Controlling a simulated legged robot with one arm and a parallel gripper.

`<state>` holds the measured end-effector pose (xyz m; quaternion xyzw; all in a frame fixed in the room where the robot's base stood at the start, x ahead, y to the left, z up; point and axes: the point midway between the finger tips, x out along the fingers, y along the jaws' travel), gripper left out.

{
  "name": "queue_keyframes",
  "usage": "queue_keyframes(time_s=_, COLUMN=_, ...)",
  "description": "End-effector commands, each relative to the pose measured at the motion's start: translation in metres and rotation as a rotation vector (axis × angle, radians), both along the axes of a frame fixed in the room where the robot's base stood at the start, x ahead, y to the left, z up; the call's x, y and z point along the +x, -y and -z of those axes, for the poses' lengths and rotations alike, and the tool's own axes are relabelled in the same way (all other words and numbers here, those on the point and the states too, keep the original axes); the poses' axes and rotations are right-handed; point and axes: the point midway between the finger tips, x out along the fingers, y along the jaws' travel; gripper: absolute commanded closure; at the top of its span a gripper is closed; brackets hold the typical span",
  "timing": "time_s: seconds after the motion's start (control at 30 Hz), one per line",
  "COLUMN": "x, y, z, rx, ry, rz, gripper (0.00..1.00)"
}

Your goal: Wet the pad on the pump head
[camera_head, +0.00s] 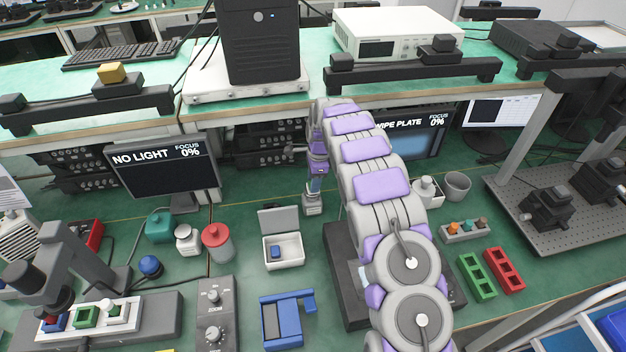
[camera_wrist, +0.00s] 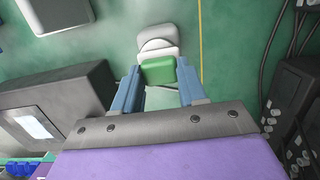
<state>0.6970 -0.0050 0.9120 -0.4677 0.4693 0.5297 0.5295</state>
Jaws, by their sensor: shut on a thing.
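My gripper (camera_wrist: 158,92) is shut on a small green block (camera_wrist: 158,70), held between its two blue fingers. A pale, rounded piece (camera_wrist: 158,42) shows just beyond the block; I cannot tell whether it is joined to it. In the head view my gripper (camera_head: 314,188) points down over the green bench, left of a dark block, with a pale grey piece (camera_head: 312,205) at its tips. A white pump-like bottle (camera_head: 427,190) stands on the right, beside a grey cup (camera_head: 458,185). I cannot make out a wet surface.
An open white box (camera_head: 283,252) holds a blue piece. The dark block (camera_head: 340,270) is partly behind my arm. The left screen (camera_head: 165,172) reads "NO LIGHT"; the right one (camera_head: 425,140) reads "WIPE PLATE".

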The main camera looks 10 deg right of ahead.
Motion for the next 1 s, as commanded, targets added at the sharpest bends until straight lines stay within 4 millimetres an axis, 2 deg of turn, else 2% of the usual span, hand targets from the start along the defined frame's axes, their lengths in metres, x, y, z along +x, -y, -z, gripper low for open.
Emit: queue_keyframes(time_s=1.0, x=0.000, y=-0.001, z=0.011, rx=0.000, ry=-0.001, rz=-0.001, gripper=0.83)
